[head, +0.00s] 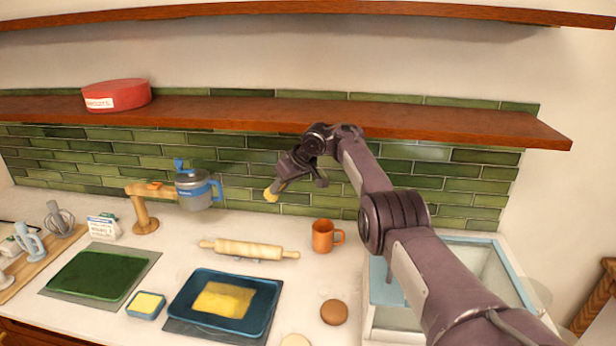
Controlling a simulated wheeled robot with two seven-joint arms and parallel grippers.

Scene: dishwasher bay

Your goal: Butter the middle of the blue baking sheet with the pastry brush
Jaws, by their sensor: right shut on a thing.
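The blue baking sheet (178,306) lies on a dark mat at the front of the counter. A yellow patch (222,300) covers its middle. My right gripper (292,178) is raised above the back of the counter, near the tiled wall and below the shelf. It is shut on the pastry brush (271,195), whose yellowish tip points down and left, apart from the sheet. The gripper hides most of the brush. A small blue dish of yellow butter (147,303) stands left of the sheet. My left gripper is out of view.
A rolling pin (249,249) and an orange mug (322,236) stand behind the sheet. A green tray (97,275) lies left, a stand mixer (145,205) behind. A brown round thing (334,312) is right of the sheet. A wooden shelf (400,118) runs close above my gripper.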

